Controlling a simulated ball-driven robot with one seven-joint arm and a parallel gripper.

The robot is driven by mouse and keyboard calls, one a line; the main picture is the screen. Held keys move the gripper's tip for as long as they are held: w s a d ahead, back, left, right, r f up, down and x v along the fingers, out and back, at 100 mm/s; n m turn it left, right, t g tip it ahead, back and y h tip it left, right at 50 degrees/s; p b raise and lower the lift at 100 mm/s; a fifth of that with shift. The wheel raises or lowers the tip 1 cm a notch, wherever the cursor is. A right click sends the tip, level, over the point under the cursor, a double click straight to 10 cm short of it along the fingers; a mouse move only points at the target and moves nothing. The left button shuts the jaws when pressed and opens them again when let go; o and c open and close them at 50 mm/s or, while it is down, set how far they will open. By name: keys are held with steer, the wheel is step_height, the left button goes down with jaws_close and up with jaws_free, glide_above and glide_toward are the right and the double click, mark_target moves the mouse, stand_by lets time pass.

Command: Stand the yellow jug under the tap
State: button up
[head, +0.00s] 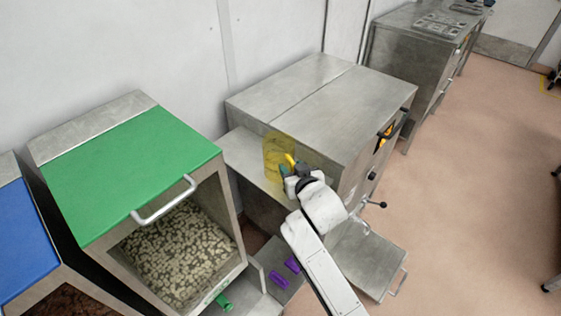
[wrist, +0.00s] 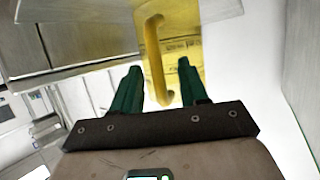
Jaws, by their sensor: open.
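The translucent yellow jug (head: 274,152) stands upright on a low steel ledge (head: 243,155) beside the large steel machine. In the wrist view the jug (wrist: 183,40) fills the upper middle, with its handle (wrist: 152,52) facing me. My gripper (head: 291,174) is at the jug's right side in the head view. Its green fingers are open, one on each side of the handle in the wrist view (wrist: 157,76); I cannot tell if they touch it.
A green-lidded bin (head: 130,170) with pale pellets and a blue-lidded bin (head: 25,240) stand at the left. Purple pieces (head: 279,280) lie on a low surface near my arm. A steel plate with a handle (head: 368,260) sits low at the front.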

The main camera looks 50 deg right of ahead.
jaws_close()
steer(key=shift+r, duration=0.1)
stand_by(0.6)
